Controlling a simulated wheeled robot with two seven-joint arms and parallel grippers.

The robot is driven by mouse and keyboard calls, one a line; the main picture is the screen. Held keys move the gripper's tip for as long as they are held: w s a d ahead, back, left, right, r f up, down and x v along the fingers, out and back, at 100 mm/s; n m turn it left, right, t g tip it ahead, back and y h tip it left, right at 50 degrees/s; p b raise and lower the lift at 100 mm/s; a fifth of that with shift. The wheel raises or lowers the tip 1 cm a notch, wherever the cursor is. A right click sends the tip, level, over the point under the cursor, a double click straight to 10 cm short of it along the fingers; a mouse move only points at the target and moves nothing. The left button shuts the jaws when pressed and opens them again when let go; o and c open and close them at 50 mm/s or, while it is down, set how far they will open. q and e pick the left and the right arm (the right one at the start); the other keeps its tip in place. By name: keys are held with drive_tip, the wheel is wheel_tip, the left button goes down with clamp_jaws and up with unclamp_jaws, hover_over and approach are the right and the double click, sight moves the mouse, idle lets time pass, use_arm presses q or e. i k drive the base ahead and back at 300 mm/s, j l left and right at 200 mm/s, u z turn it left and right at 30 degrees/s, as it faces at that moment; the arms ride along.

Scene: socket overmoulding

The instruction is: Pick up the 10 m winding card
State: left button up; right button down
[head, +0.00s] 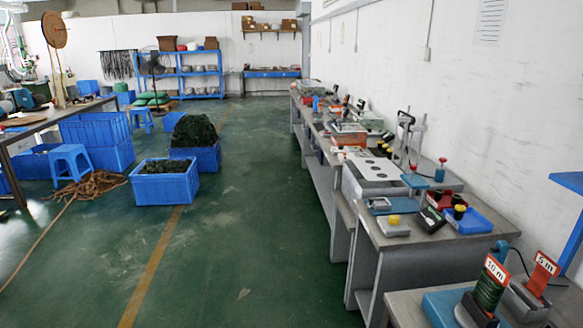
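The 10 m winding card (489,291) stands at the bottom right in the head view. It has a red and white "10 m" label at its top and dark green cord wound around it. It leans a little to the right and sits in or on a dark grey stand (470,310); the exact fit is hard to tell. A red card with a "5 m" label (541,273) stands to its right. Neither of my grippers is in view.
The cards stand on a grey bench (405,308) with a blue block (445,306) at left. Another grey bench (425,240) with tools and trays runs along the wall. A blue shelf (568,181) edges in at right. The green floor aisle (255,240) is open.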

sight(493, 279)
drive_tip(key=z, duration=1.35)
drive_tip(key=i+j+z, duration=0.15)
drive_tip(key=j, duration=0.35)
drive_tip(key=j+z, duration=0.2)
drive_tip(key=j, duration=0.3)
